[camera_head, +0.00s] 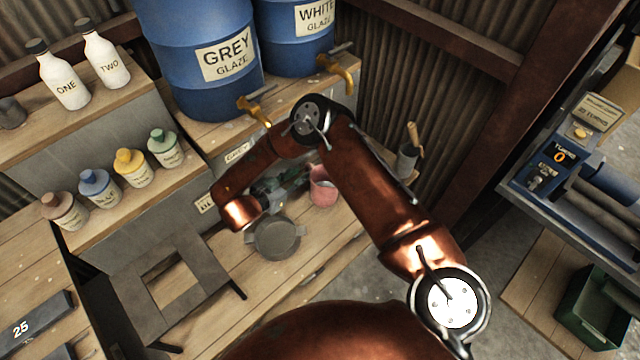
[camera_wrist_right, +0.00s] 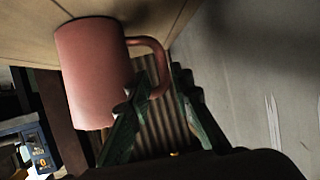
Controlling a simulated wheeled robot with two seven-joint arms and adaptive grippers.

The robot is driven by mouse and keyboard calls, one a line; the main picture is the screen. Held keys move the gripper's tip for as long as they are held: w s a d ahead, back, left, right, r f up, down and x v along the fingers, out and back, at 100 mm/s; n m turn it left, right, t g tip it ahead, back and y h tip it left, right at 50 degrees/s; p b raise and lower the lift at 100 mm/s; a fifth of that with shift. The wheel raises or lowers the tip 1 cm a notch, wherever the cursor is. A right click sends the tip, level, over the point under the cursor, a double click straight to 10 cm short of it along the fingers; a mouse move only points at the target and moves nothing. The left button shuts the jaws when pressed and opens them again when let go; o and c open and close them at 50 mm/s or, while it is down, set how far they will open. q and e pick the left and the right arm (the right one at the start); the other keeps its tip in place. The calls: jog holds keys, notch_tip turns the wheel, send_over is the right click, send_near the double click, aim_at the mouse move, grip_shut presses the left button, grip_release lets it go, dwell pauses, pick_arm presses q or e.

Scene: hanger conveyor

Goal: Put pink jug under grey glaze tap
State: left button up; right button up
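The pink jug (camera_head: 322,190) stands on the wooden bench below the barrels, right of my right gripper (camera_head: 285,188). In the right wrist view the jug (camera_wrist_right: 92,75) is large and its handle (camera_wrist_right: 161,62) points toward the gripper. The right gripper's green fingers (camera_wrist_right: 160,78) are apart, with the handle at their tips; one finger overlaps the handle's lower part. Contact cannot be told. The grey glaze tap (camera_head: 256,112) sticks out from the blue barrel marked GREY GLAZE (camera_head: 205,60), up and left of the jug. My left gripper is not in view.
A round grey dish (camera_head: 276,238) sits close to my right wrist. A grey container with a brush (camera_head: 408,158) stands right of the jug. Bottles line the left shelves. The white glaze barrel (camera_head: 290,45) has its own tap (camera_head: 338,72). Bare bench lies in front of the dish.

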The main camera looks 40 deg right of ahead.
aim_at(306, 168)
jog(key=b+x, duration=0.1)
jog(key=x, duration=0.4)
jog(key=shift+w+d+r, duration=0.1)
jog(key=shift+w+d, duration=0.1)
jog(key=shift+r, duration=0.1)
grip_shut()
dwell(0.3)
